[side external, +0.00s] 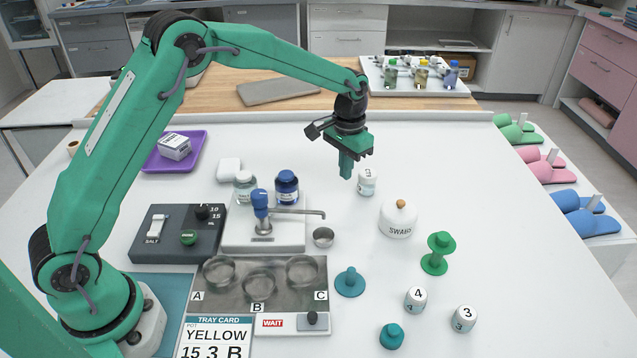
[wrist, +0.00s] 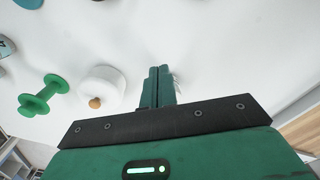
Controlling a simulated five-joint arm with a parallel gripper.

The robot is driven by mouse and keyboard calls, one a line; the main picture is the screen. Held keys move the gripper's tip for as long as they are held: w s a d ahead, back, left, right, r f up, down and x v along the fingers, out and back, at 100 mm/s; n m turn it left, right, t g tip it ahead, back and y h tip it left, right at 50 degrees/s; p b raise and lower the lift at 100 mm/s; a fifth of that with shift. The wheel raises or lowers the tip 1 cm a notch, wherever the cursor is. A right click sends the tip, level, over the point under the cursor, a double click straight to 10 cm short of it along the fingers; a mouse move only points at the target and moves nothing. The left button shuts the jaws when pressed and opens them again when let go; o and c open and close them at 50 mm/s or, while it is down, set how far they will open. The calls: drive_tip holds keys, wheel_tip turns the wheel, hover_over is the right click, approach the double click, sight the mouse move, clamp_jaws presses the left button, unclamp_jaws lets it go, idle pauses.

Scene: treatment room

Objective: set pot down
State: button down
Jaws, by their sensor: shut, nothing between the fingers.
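My gripper (side external: 346,174) is shut and empty, pointing down above the white bench. In the wrist view its fingers (wrist: 158,75) are pressed together. A small white numbered pot (side external: 366,184) stands upright just right of and below the fingertips, apart from them in the side view; its number is hard to read. White pots marked 4 (side external: 415,299) and 3 (side external: 464,320) stand at the front right. A metal plate (side external: 240,301) has round wells marked A, B and C, which look empty. The tray card (side external: 215,337) reads YELLOW, 15, 3, B.
A swabs jar (side external: 398,220) and green spool (side external: 437,254) stand right of centre. Teal knobbed pieces (side external: 349,283) (side external: 391,337) lie in front. A blue-topped tap (side external: 262,212), small metal cup (side external: 323,237) and blue bottle (side external: 287,188) crowd the left middle. The bench's right side is clear.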

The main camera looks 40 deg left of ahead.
sight(376, 175)
wheel_tip(376, 175, down, 8)
drive_tip(key=shift+r, duration=0.1)
drive_tip(key=shift+w+d, duration=0.15)
drive_tip(key=shift+w, duration=0.8)
drive_tip(key=shift+w+d, duration=0.1)
drive_tip(key=shift+w, duration=0.85)
drive_tip(key=shift+w, duration=0.15)
drive_tip(key=shift+w+d, duration=0.15)
drive_tip(key=shift+w, duration=1.05)
drive_tip(key=shift+w+d, duration=0.2)
drive_tip(key=shift+w, duration=0.95)
drive_tip(key=shift+w+d, duration=0.15)
drive_tip(key=shift+w, duration=1.05)
drive_tip(key=shift+s, duration=0.2)
